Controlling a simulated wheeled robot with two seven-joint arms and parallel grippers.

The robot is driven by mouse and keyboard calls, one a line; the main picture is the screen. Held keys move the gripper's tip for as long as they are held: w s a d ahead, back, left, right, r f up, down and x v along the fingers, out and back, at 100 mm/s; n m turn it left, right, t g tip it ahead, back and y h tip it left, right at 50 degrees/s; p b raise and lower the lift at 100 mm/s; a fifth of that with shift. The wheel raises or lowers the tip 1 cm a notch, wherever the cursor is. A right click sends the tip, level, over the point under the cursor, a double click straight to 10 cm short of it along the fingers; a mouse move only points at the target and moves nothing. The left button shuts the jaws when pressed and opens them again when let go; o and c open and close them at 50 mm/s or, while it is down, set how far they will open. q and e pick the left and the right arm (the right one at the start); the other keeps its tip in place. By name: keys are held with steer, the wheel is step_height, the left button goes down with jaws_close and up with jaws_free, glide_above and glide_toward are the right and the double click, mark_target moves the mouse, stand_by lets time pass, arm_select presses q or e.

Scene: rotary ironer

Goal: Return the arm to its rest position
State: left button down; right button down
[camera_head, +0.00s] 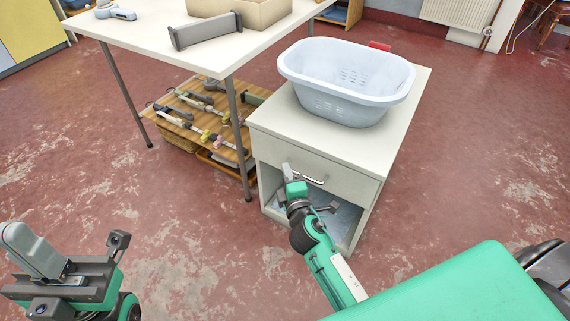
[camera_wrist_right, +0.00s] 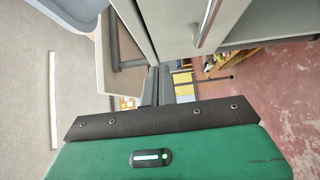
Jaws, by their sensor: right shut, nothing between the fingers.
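My right arm (camera_head: 325,262) is green and black and reaches up from the lower right to the front of the white cabinet (camera_head: 315,151). My right gripper (camera_head: 287,170) is shut and empty, in front of the drawer, close to the left end of its metal handle (camera_head: 318,181). I cannot tell whether it touches the handle. In the right wrist view the dark fingers (camera_wrist_right: 158,86) are together, and the handle (camera_wrist_right: 209,24) shows above and to the right of them. My left gripper (camera_head: 32,250) is at the lower left, over the floor; its jaw gap is not clear.
A pale blue laundry basket (camera_head: 345,108) stands on the cabinet top. The drawer looks closed, above an open compartment. A white table (camera_head: 150,35) with a box and grey items is at the left, with a wooden shelf of tools below. The red floor (camera_head: 185,235) in front is clear.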

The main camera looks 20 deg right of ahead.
steer(key=s+a, duration=0.1)
steer(key=s, duration=0.5)
steer(key=shift+s, duration=0.35)
